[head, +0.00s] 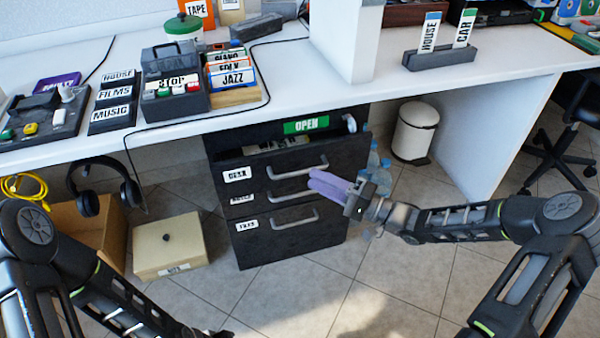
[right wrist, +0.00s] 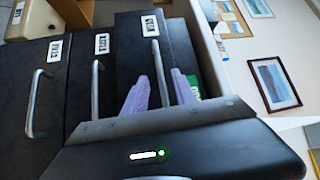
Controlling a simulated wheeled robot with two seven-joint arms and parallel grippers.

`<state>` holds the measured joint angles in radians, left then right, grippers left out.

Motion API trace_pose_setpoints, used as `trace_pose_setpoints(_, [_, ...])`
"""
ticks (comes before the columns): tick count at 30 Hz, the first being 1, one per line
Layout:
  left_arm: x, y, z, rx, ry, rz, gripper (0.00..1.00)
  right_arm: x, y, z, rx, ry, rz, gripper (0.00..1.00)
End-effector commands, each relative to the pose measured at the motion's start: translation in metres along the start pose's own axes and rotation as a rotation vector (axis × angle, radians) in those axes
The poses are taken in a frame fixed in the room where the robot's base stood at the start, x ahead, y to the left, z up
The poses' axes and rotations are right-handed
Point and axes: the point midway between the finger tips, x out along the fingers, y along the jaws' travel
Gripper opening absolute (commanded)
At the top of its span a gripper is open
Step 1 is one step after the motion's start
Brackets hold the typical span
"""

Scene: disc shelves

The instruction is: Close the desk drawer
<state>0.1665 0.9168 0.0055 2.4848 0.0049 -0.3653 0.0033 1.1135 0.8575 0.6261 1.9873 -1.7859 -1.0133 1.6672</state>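The black desk drawer unit (head: 335,232) stands under the white desk, with three labelled drawers and silver bar handles. Its top drawer (head: 350,152) is pulled out, and its inside shows from above in the head view. A green OPEN sign (head: 306,125) shows above it. My right gripper (head: 326,186) has purple fingers and is in front of the drawer fronts. In the right wrist view, its fingers (right wrist: 158,92) are apart, with the top drawer's handle (right wrist: 156,62) showing between them; contact cannot be told.
A beige box (head: 170,245) and a brown carton (head: 100,225) stand on the floor left of the drawers. Clear bottles (head: 373,160) and a white bin (head: 414,133) are to the right. The tiled floor in front is clear.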

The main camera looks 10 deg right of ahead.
Motion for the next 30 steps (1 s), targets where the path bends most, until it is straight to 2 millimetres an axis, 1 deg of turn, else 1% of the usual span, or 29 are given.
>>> trace_pose_setpoints(1, [0.004, -0.002, -0.001, -0.001, 0.002, -0.001, 0.23, 0.008, 0.002, 0.001, 0.0, -0.001, -0.002, 0.32])
trace_pose_setpoints(6, [0.011, -0.004, -0.002, -0.001, 0.006, -0.001, 0.23, 0.035, 0.002, 0.001, 0.0, -0.001, -0.002, 0.32])
trace_pose_setpoints(9, [0.014, -0.005, -0.002, -0.002, 0.008, -0.001, 0.23, 0.047, 0.002, 0.0, -0.001, 0.0, -0.001, 0.32])
trace_pose_setpoints(13, [0.015, -0.005, -0.002, -0.002, 0.01, -0.001, 0.23, 0.055, 0.001, 0.0, -0.001, 0.001, 0.0, 0.32])
trace_pose_setpoints(21, [0.015, -0.005, -0.002, -0.001, 0.009, -0.001, 0.23, 0.055, 0.0, 0.0, -0.001, 0.001, 0.0, 0.32])
trace_pose_setpoints(30, [0.015, -0.005, -0.002, -0.001, 0.009, -0.001, 0.23, 0.055, 0.0, 0.0, -0.001, 0.001, 0.0, 0.07])
